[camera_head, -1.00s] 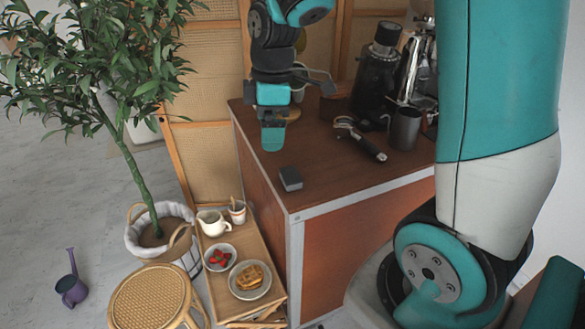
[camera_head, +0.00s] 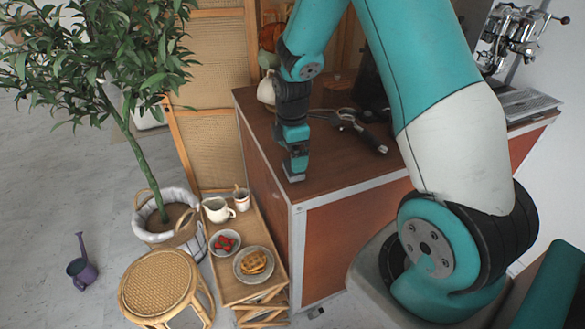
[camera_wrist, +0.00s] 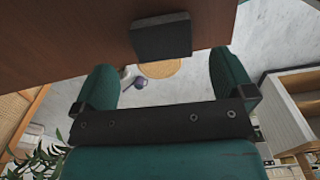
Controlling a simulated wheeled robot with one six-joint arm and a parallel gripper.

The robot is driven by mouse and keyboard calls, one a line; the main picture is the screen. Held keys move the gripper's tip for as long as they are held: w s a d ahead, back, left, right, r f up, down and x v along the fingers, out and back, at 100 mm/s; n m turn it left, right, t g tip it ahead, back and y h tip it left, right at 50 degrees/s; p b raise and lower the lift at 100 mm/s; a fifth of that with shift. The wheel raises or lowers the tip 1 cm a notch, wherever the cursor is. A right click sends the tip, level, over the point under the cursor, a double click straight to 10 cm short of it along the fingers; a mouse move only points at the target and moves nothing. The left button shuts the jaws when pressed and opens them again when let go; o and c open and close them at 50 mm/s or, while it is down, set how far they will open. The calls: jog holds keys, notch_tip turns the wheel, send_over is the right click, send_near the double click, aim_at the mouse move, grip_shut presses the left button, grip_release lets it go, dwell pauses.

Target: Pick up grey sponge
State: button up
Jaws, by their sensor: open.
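The grey sponge (camera_head: 294,174) is a small dark grey block on the brown counter top, near its front left corner. My gripper (camera_head: 296,163) points down right above it and partly hides it in the head view. In the wrist view the sponge (camera_wrist: 160,37) shows just beyond the open fingertips, centred in the gap between the two green fingers (camera_wrist: 165,72). The gripper holds nothing. I cannot tell whether the fingertips reach down beside the sponge.
A black-handled portafilter (camera_head: 352,128) lies behind the sponge on the counter (camera_head: 335,178). An espresso machine (camera_head: 512,35) stands at the right. A low wooden table (camera_head: 232,292) with dishes, a wicker stool (camera_head: 157,283) and a potted tree (camera_head: 165,225) stand left of the counter.

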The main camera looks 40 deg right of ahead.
jog(key=f+p, duration=0.1)
jog(key=f, duration=0.4)
jog(key=shift+s, duration=0.2)
jog(key=c, duration=1)
